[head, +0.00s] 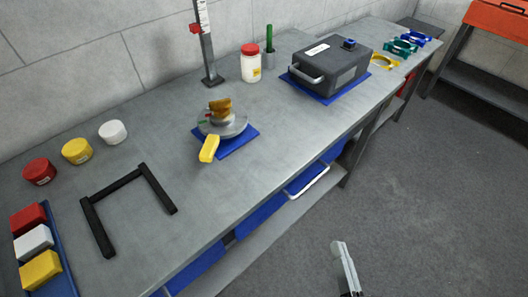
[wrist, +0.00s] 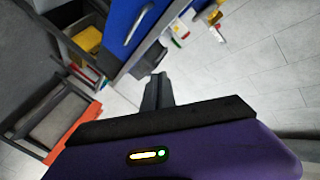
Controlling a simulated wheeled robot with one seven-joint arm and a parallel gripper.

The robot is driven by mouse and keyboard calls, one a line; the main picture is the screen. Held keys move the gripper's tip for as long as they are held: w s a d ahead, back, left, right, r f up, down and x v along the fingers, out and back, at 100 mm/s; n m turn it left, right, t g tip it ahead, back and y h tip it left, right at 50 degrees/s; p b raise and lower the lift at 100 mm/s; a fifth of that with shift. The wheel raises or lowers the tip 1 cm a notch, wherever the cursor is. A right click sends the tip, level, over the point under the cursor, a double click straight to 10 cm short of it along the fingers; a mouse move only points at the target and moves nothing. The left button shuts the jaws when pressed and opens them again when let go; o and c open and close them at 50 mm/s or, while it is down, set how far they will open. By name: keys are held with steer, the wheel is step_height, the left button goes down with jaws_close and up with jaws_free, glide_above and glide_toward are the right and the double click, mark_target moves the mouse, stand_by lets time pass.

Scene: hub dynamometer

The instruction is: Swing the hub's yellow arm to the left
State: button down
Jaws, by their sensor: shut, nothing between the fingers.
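The hub (head: 234,127) is a round grey disc on a blue mat (head: 240,141) near the middle of the bench in the head view. A brass-coloured block (head: 219,105) sits on top of it. Its yellow arm (head: 209,148) sticks out from the disc towards the bench's front edge, slightly left. In the wrist view my gripper (wrist: 158,80) has its dark fingers together with nothing between them. It is away from the hub, and I cannot make out the hub in the wrist view. A grey part of my arm (head: 345,266) shows over the floor in the head view.
A black frame (head: 125,181) and coloured lids (head: 76,151) are left of the hub. A gauge post (head: 208,50), white jar (head: 250,64) and dark case (head: 330,64) stand behind and right. Bare bench surrounds the blue mat.

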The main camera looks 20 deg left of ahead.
steer(key=w+a+r+m+g+y+p, duration=0.1)
steer(key=w+a+r+m+y, duration=0.1)
steer(key=a, duration=0.5)
steer(key=w+a+r+m+g+y+p, duration=0.1)
steer(key=w+a+r+g+y, duration=0.15)
steer(key=a, duration=0.45)
steer(key=m+g+y, duration=0.2)
steer(key=m+g, duration=0.1)
glide_toward(212, 155)
steer(key=shift+t, duration=0.25)
steer(key=w, duration=0.1)
steer(key=w+a+p, duration=0.1)
steer(key=w+p, duration=0.1)
steer(key=shift+w+a, duration=0.35)
steer(key=shift+a, duration=0.05)
steer(key=shift+s+a, duration=0.2)
steer(key=shift+a, duration=0.3)
steer(key=shift+s+a, duration=0.25)
steer(key=shift+a, duration=0.3)
steer(key=shift+s+a+f+p, duration=0.15)
steer(key=shift+a+p, duration=0.2)
steer(key=shift+a, duration=0.25)
steer(key=shift+a, duration=0.1)
